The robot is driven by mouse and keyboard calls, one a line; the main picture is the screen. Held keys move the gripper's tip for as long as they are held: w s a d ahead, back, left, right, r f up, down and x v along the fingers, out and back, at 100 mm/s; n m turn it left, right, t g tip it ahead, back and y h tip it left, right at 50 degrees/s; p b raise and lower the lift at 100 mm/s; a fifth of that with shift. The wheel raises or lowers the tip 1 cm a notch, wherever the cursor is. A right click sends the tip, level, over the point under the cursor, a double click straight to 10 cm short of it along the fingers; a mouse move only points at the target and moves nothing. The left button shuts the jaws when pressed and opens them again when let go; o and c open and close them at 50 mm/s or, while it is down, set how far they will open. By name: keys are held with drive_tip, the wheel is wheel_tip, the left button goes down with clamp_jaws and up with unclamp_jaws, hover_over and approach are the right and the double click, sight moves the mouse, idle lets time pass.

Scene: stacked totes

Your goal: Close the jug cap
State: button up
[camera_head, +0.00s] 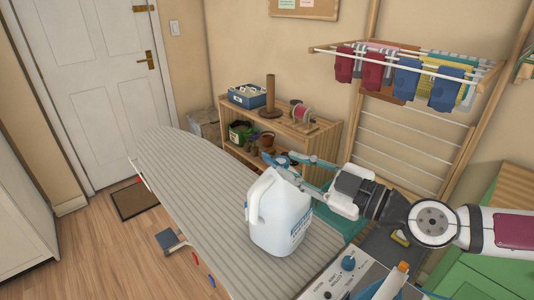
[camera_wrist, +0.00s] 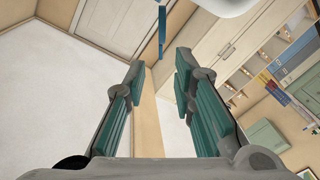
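A white jug (camera_head: 280,222) with a handle on its left side stands upright on the striped ironing board (camera_head: 190,185). Its blue cap (camera_head: 282,161) shows at the jug's top, tilted up, partly hidden by my fingers. In the wrist view the cap (camera_wrist: 162,32) appears as a thin blue edge just beyond the gap between my fingertips, and a white rounded part of the jug (camera_wrist: 225,4) shows at the top edge. My gripper (camera_head: 299,170) is beside the jug's top from the right. Its teal fingers (camera_wrist: 160,68) are apart with nothing between them.
A wooden shelf (camera_head: 310,130) with a blue box, spool and pots stands behind the board. A drying rack (camera_head: 405,60) with hanging cloths is on the wall at upper right. A control panel (camera_head: 345,278) with a blue knob is at the front. The board's left part is clear.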

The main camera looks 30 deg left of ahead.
sight(270, 157)
drive_tip(key=x, duration=0.7)
drive_tip(key=shift+a+p, duration=0.3)
drive_tip(key=shift+a, duration=0.05)
clamp_jaws()
